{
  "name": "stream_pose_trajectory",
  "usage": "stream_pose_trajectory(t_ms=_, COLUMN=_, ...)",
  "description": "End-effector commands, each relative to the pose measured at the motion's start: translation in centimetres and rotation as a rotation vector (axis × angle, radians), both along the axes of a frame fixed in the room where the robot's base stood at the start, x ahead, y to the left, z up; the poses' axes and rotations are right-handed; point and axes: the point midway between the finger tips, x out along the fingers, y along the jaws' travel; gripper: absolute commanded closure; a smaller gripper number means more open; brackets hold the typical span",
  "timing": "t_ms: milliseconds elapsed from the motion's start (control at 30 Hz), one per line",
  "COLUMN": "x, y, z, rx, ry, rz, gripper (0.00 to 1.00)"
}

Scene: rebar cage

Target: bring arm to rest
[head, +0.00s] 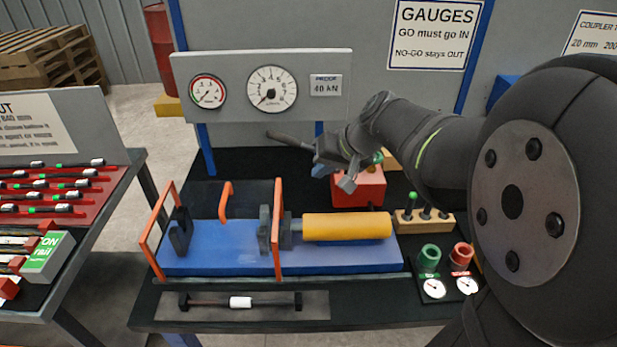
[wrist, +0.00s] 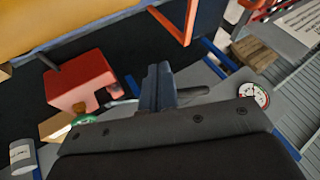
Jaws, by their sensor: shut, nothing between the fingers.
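My arm comes in from the right in the head view, and my gripper (head: 347,183) hangs above the back of the bench, in front of a red block (head: 362,190). The gripper is shut and holds nothing. In the wrist view its fingers (wrist: 158,84) show closed together in the middle, with the red block (wrist: 80,82) to their left. The gripper appears apart from everything around it. The upper arm link covers the right side of the head view.
A blue test bed (head: 215,255) with a yellow cylinder (head: 347,226) and orange guards (head: 277,228) stands on the black bench. A gauge panel (head: 325,115) rises behind. A wooden peg block (head: 425,222) and green and red rings are at right. A rack (head: 65,190) stands left.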

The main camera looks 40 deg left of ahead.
Motion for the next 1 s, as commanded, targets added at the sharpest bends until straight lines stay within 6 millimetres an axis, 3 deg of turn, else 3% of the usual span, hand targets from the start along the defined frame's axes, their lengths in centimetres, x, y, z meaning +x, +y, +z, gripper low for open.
stream_pose_trajectory(t_ms=200, x=0.2, y=-1.4, z=1.9, rx=0.001, ry=0.0, rz=-0.002, gripper=1.0)
stream_pose_trajectory(t_ms=633, x=0.2, y=-1.6, z=2.1, rx=-0.001, ry=0.001, rz=0.0, gripper=1.0)
stream_pose_trajectory(t_ms=767, x=0.1, y=-1.0, z=1.3, rx=-0.002, ry=0.003, rz=0.001, gripper=1.0)
stream_pose_trajectory(t_ms=1000, x=-0.3, y=1.5, z=-2.0, rx=-0.004, ry=0.004, rz=0.002, gripper=1.0)
